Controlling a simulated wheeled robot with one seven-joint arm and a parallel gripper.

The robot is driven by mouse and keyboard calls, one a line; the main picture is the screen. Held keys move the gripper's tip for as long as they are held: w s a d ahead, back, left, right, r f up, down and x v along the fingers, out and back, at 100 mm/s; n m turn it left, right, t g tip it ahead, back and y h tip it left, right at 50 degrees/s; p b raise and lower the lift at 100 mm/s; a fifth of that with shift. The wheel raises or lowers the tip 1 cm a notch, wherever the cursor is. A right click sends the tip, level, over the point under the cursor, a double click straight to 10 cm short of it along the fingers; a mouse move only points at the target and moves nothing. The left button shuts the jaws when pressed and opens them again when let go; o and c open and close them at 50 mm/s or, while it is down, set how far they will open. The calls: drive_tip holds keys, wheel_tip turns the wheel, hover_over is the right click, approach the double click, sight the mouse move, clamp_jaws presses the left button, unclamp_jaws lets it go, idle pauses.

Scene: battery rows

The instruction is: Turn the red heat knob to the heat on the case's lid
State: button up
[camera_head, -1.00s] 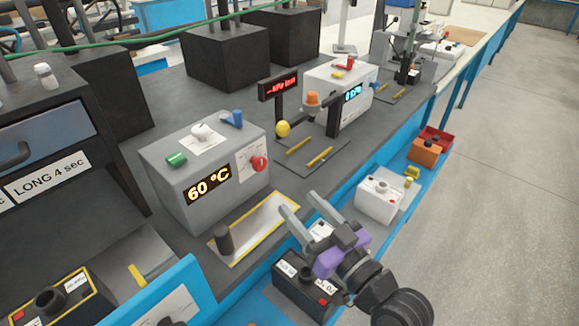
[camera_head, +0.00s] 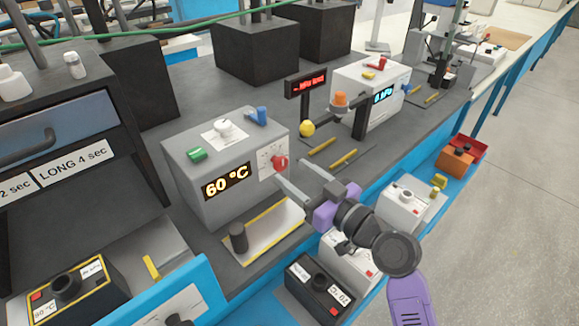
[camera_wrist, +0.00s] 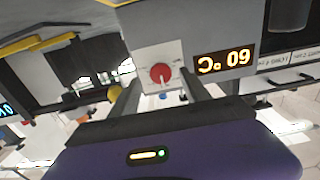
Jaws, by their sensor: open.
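The red heat knob (camera_head: 280,162) is on the front of a grey heater box (camera_head: 205,195), on a white dial plate, right of a display reading 60 °C. My gripper (camera_head: 291,172) is open and empty, its two fingers pointing at the knob from the front right. In the wrist view the knob (camera_wrist: 161,73) lies between the two fingers, seemingly just beyond their tips; I see no clear contact. A yellow-edged black case (camera_head: 66,290) is at the lower left. Its small lid label (camera_head: 45,311) seems to read 90 °C.
A yellow-edged plate with a dark post (camera_head: 238,238) lies before the heater. Another black case (camera_head: 318,290) and white boxes (camera_head: 406,203) stand on the blue ledge below my arm. A yellow ball (camera_head: 307,129) is right of the heater. Green and blue parts sit on the heater top.

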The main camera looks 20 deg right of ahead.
sight(278, 162)
drive_tip(key=shift+x, duration=1.35)
drive_tip(key=shift+a, duration=0.1)
clamp_jaws()
